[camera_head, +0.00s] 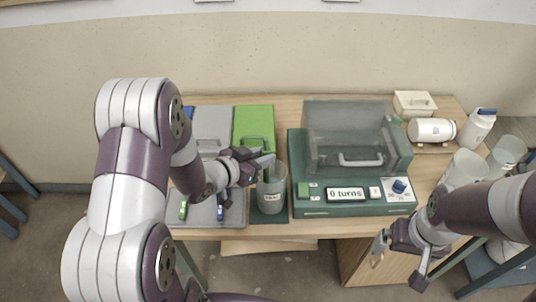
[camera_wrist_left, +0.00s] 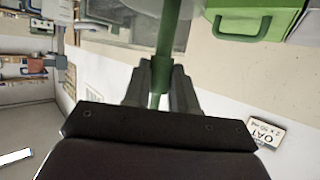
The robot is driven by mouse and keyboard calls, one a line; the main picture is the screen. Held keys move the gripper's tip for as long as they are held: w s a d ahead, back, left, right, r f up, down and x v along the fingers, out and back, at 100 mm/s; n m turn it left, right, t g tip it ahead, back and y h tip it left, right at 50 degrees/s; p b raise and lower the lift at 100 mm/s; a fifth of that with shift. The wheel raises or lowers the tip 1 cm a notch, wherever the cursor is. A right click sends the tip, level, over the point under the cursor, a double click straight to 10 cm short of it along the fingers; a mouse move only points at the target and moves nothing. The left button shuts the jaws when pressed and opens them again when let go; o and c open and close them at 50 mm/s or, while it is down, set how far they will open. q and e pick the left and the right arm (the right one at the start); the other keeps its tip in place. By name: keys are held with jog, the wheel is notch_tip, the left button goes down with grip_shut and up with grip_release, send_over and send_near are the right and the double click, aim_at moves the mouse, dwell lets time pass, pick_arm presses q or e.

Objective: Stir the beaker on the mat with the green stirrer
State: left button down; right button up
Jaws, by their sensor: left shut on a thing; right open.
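A clear beaker (camera_head: 271,197) with a white label stands upright on a dark green mat (camera_head: 268,218) near the table's front edge. My left gripper (camera_head: 264,163) is at the beaker's rim. In the left wrist view it is shut on the green stirrer (camera_wrist_left: 160,100), a straight green rod running up between its fingers. A translucent grey shape lies behind the rod's far end; I cannot tell how deep the stirrer sits in the beaker. In the head view the gripper hides most of the stirrer. My right gripper (camera_head: 399,267) is open and empty, in front of the table.
A green machine (camera_head: 352,195) with a clear lid and a "0 turns" display stands right of the beaker. A green box (camera_head: 254,122) is behind it. A tray at left holds small green (camera_head: 183,209) and blue (camera_head: 220,209) items. White jars and clear beakers crowd the right end.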

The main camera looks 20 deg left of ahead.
pick_arm(q)
jog(key=shift+w+d, duration=0.2)
jog(key=shift+d, duration=0.45)
jog(key=shift+w+d, duration=0.15)
jog(key=shift+d, duration=0.45)
jog(key=shift+a, duration=0.1)
jog(key=shift+s+a, duration=0.2)
jog(key=shift+a, duration=0.4)
jog(key=shift+s+a, duration=0.15)
jog(key=shift+a, duration=0.4)
